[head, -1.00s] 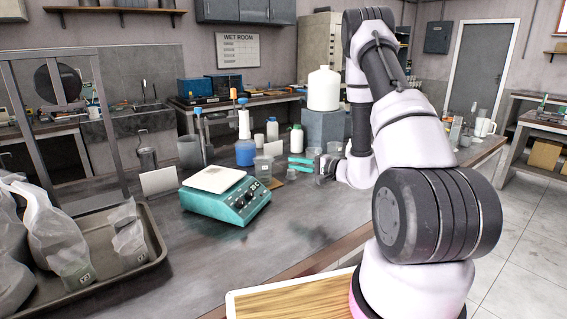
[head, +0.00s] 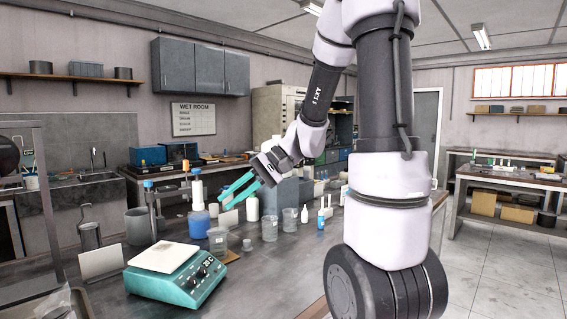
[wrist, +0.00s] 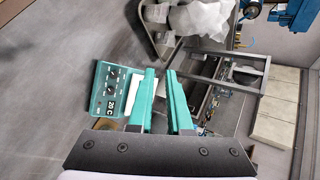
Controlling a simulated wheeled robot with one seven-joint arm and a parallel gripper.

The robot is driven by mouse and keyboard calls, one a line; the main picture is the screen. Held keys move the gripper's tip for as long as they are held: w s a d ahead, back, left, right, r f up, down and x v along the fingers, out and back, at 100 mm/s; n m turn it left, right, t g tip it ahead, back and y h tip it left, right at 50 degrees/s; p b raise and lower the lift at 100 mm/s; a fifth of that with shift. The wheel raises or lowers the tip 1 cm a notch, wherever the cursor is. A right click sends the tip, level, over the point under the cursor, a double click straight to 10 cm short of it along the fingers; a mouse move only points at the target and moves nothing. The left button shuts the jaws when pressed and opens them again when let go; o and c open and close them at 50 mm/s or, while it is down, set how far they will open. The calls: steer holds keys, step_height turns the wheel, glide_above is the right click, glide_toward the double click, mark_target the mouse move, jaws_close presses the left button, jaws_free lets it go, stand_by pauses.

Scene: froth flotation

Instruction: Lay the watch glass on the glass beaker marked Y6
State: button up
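My gripper (head: 226,197) has two teal fingers and hangs in the air above the bench, behind and above the glassware. In the wrist view my gripper (wrist: 160,72) shows a gap between its fingertips, and I see nothing held there. Clear glass beakers stand on the bench: one at the left (head: 218,241), one in the middle (head: 270,229) and one further right (head: 290,219). A small clear dish or cup (head: 247,245) stands beside the left beaker. I cannot read a Y6 mark on any beaker. I cannot make out the watch glass for certain.
A teal hotplate (head: 178,276) with a white top stands at the front left; it also shows in the wrist view (wrist: 111,92). A flask of blue liquid (head: 198,224), a blue-labelled dropper bottle (head: 321,219) and a white bottle (head: 252,208) stand near the beakers. A blank card (head: 100,262) stands left.

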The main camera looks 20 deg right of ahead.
steer(key=s+d+r+m+t+h, duration=0.1)
steer(key=s+d+r+t+h, duration=0.5)
steer(key=s+d+r+h, duration=0.2)
steer(key=shift+s+d+r+h, duration=0.4)
steer(key=shift+s+r+h, duration=0.15)
steer(key=shift+s, duration=0.55)
stand_by(0.3)
